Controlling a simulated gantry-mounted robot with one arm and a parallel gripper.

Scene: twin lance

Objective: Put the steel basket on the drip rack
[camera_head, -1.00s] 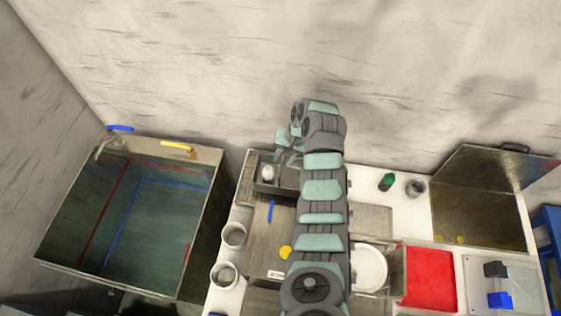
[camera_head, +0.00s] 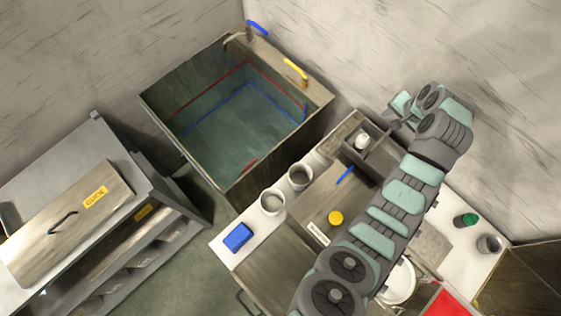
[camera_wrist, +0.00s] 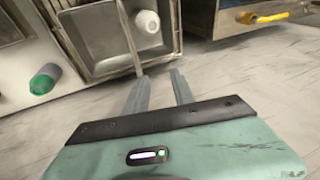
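A grey metal box with a divider (camera_head: 385,160) stands at the back of the counter, a white rounded item (camera_head: 362,141) in one compartment. It may be the steel basket, but I cannot tell. The box also shows in the wrist view (camera_wrist: 92,40), with the white item (camera_wrist: 147,22) right of the divider. My gripper (camera_head: 397,108) is near the back wall, beside the box. In the wrist view my gripper (camera_wrist: 158,76) has its two fingers apart with nothing between them. I cannot single out the drip rack; my arm hides part of the counter.
A deep sink (camera_head: 210,115) with blue and yellow taps is at the upper left. A green-topped item (camera_head: 466,220) stands right of my arm. A steel cabinet (camera_head: 95,225) stands left.

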